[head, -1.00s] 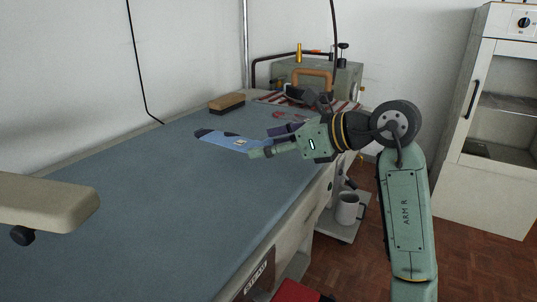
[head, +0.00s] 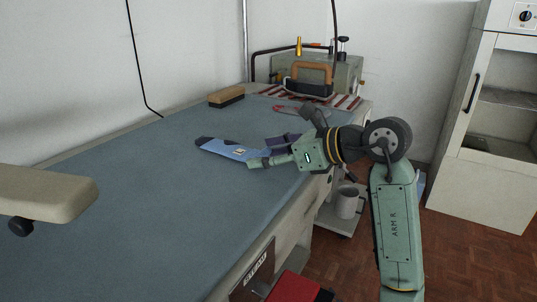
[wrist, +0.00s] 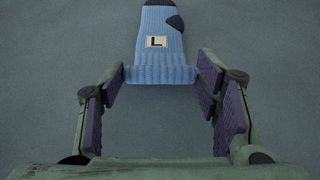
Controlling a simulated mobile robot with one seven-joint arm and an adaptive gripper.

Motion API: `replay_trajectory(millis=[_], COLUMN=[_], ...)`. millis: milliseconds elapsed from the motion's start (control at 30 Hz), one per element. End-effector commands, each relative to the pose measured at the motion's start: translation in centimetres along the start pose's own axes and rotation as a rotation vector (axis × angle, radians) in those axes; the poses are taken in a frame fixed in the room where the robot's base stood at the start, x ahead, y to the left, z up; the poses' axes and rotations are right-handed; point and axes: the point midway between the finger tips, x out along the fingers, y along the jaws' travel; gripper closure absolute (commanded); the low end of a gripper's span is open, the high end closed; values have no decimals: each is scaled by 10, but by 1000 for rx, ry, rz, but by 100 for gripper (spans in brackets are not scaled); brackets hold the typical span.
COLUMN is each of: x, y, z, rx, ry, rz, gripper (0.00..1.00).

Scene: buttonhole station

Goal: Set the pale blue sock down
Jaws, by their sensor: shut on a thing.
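The pale blue sock (head: 222,149) has a dark toe and heel and a small white label. In the wrist view the sock (wrist: 163,25) points away from me, with the letter L on its label and its ribbed cuff between the fingers. My gripper (head: 268,153) is shut on the cuff; in the wrist view the gripper (wrist: 160,75) has a purple pad at each side of it. The sock is over the blue-grey table top (head: 150,200), low or lying on it; I cannot tell if it touches.
A wooden brush (head: 226,97) lies at the table's back edge. An iron (head: 308,83) stands on a striped cloth (head: 345,102) at the far end, with a red-handled tool (head: 288,108) before it. A padded board (head: 45,193) juts in at left. The table's near part is clear.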

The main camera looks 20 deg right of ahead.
Motion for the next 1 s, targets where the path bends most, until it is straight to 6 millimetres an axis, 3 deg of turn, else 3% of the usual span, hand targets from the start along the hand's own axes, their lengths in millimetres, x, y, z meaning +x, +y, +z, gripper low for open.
replay_trajectory(millis=[200,233,500,833,1000], x=[2,2,3,1,-5], y=[0,0,-1,-3,-2], z=[-6,-6,-8,-8,7], rx=[5,5,9,13,12], ry=[8,9,12,11,8], rz=[4,4,3,-2,-2], gripper=[61,41,23,22,22])
